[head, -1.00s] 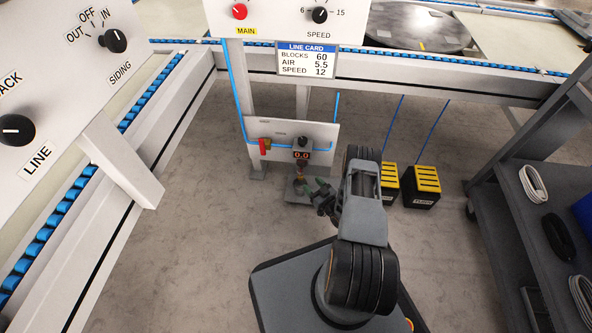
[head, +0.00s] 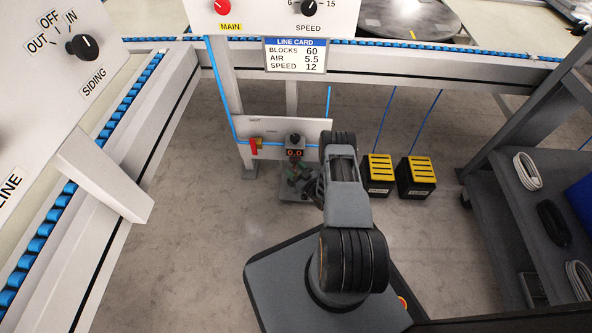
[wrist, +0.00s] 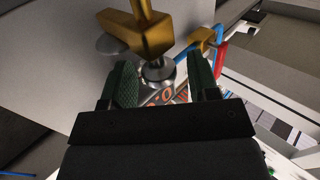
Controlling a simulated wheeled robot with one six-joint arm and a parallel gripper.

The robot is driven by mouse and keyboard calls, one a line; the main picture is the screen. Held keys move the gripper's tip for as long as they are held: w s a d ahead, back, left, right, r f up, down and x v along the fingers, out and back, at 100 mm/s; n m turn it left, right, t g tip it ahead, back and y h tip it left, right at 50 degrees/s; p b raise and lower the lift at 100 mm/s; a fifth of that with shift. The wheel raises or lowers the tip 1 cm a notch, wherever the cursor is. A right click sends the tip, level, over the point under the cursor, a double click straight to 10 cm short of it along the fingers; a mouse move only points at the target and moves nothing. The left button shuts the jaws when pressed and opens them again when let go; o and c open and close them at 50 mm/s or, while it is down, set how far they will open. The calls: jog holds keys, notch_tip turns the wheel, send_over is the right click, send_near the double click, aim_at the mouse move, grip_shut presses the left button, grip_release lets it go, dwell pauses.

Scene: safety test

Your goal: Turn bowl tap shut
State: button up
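In the wrist view a brass fitting (wrist: 150,28) with a round silver part (wrist: 158,72) below it is in front of my gripper (wrist: 160,84). I cannot tell for certain which of these parts is the bowl tap. My green-padded fingers are spread wide, one on each side of the silver part. Any contact is unclear. In the head view my gripper (head: 300,179) is low, just under the panel's 0.0 display (head: 295,153); my arm partly covers it and the tap is too small to make out.
A red handle (head: 254,146) is on the small white panel (head: 262,129), left of the display; it also shows in the wrist view (wrist: 221,48). Two black-and-yellow boxes (head: 378,174) (head: 416,176) stand right. A grey shelf cart (head: 497,180) is further right. Floor at left is clear.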

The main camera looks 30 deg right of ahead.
jog(key=c, duration=0.8)
